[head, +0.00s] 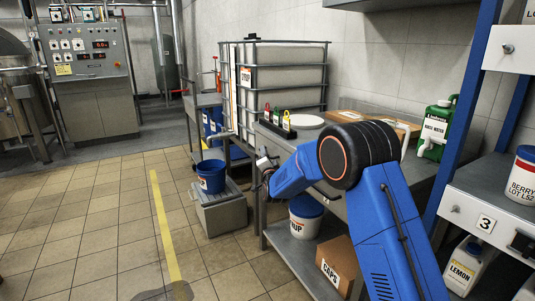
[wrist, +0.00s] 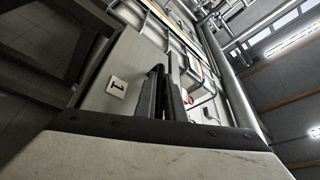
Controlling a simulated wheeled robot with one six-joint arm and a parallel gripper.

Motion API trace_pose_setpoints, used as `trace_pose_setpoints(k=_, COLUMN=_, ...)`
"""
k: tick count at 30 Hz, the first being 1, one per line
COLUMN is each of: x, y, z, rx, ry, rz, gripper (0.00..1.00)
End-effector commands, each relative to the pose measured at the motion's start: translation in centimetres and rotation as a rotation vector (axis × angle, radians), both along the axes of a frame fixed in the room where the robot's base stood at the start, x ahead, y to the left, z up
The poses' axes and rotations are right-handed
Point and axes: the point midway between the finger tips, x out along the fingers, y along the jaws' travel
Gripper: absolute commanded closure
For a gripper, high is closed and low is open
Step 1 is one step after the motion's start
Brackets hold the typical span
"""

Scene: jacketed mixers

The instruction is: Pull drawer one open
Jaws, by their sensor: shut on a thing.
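Drawer one shows in the wrist view as a pale grey front (wrist: 128,68) with a white label marked 1 (wrist: 116,88). My gripper (wrist: 166,78) is in front of it, to the right of the label, with its dark fingers close together and shut on the drawer's handle. The handle itself is mostly hidden between the fingers. In the head view my gripper (head: 265,168) is at the left end of the steel bench (head: 300,135), small and partly hidden by my blue arm. I cannot tell there how far the drawer is out.
A blue bucket (head: 211,176) stands on a grey step (head: 221,214) left of the bench. A caged tank (head: 280,80) stands behind. A tub (head: 305,215) and a cardboard box (head: 336,265) are on the lower shelf.

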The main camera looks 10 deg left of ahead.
Motion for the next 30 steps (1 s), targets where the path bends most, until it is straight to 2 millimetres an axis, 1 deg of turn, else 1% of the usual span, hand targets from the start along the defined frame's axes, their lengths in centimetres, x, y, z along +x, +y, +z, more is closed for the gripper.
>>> trace_pose_setpoints(k=1, x=-0.6, y=0.9, z=-0.1, rx=-0.001, ry=0.001, rz=0.005, gripper=1.0)
trace_pose_setpoints(k=5, x=-2.2, y=3.3, z=-0.1, rx=-0.001, ry=0.003, rz=0.007, gripper=1.0)
trace_pose_setpoints(k=8, x=-3.7, y=5.5, z=-0.2, rx=-0.001, ry=0.003, rz=0.007, gripper=1.0)
trace_pose_setpoints(k=9, x=-4.3, y=6.5, z=-0.1, rx=-0.002, ry=0.002, rz=0.008, gripper=1.0)
trace_pose_setpoints(k=24, x=-12.1, y=17.9, z=-0.1, rx=-0.001, ry=0.001, rz=0.006, gripper=1.0)
trace_pose_setpoints(k=30, x=-14.7, y=21.8, z=-0.2, rx=-0.002, ry=0.003, rz=0.005, gripper=1.0)
